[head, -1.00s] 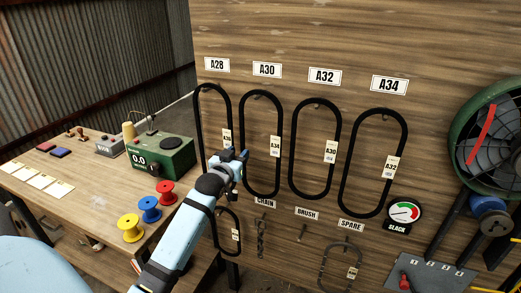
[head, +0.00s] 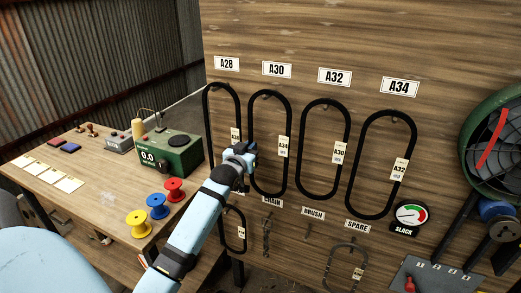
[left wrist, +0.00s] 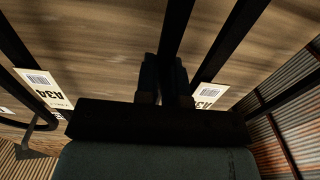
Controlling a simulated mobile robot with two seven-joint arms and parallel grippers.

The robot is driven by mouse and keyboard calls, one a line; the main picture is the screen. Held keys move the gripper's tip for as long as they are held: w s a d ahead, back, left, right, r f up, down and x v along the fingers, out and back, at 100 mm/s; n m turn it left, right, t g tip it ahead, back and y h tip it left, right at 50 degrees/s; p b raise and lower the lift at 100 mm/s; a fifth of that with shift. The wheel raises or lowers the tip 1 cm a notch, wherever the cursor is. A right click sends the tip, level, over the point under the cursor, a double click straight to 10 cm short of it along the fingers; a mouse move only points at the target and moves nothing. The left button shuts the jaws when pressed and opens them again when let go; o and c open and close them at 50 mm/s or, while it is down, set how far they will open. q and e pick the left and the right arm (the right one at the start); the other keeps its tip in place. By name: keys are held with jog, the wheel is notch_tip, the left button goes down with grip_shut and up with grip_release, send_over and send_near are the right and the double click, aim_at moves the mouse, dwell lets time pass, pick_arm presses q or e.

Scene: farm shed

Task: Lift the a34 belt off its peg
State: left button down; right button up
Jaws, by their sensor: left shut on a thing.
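The belt tagged A34 (head: 287,170) is a long black loop hanging on the peg under the A30 sign (head: 277,69) in the head view. My left gripper (head: 246,151) is at its left strand, about mid-height. In the left wrist view the fingers (left wrist: 164,82) are shut on a dark strand (left wrist: 175,35), with the A34 tag (left wrist: 43,88) to the left. The belt still looks hung at its top. The A34 sign (head: 400,87) is above a different belt, tagged A32 (head: 352,165). My right gripper is not in view.
A belt (head: 207,120) hangs close on the left under A28, and one tagged A30 (head: 303,150) hangs on the right. A small belt (head: 222,229) hangs below. The workbench (head: 105,200) with spools and a green meter (head: 178,160) stands left. A fan (head: 495,150) is far right.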

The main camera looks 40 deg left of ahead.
pick_arm(q)
jog(key=shift+r, duration=0.1)
notch_tip(320, 180, up, 28)
jog(key=shift+f+b, duration=0.1)
jog(key=shift+b, duration=0.45)
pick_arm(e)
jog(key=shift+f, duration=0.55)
pick_arm(q)
jog(key=shift+f, duration=0.1)
